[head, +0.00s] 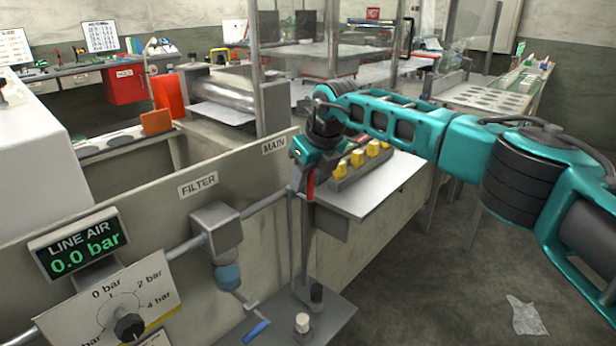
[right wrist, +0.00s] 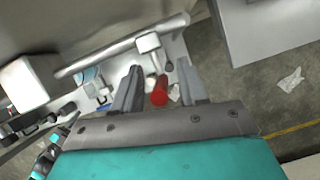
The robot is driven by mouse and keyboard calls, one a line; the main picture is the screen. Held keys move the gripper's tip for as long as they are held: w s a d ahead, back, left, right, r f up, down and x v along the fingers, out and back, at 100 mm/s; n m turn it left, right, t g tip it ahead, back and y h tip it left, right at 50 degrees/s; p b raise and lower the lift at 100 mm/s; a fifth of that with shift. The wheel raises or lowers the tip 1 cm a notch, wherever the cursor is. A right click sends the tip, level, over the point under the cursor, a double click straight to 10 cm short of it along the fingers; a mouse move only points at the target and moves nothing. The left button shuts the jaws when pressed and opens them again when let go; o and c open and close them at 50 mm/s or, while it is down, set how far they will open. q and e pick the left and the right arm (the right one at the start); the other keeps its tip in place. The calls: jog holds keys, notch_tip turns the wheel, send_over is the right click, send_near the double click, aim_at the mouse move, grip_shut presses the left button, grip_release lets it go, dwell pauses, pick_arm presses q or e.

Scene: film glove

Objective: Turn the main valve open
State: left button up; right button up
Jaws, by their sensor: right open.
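The main valve's red handle (head: 310,185) shows in the head view just below my right gripper (head: 301,186), at the right end of the pipe near the MAIN label (head: 273,145). My gripper hides most of the valve there. In the right wrist view the red handle (right wrist: 160,91) lies between the two open fingers of my right gripper (right wrist: 160,75), with a visible gap on each side. The silver pipe (right wrist: 120,48) runs beyond the fingers. The LINE AIR display (head: 77,245) reads 0.0 bar. My left gripper is not in view.
A filter unit (head: 217,235) and a pressure knob (head: 129,326) are on the panel (head: 150,215) to the left. A blue lever (head: 256,330) hangs below. A block with yellow pieces (head: 358,163) stands right behind my gripper. Open floor (head: 440,290) is at the right.

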jog(key=shift+c, duration=0.4)
grip_shut()
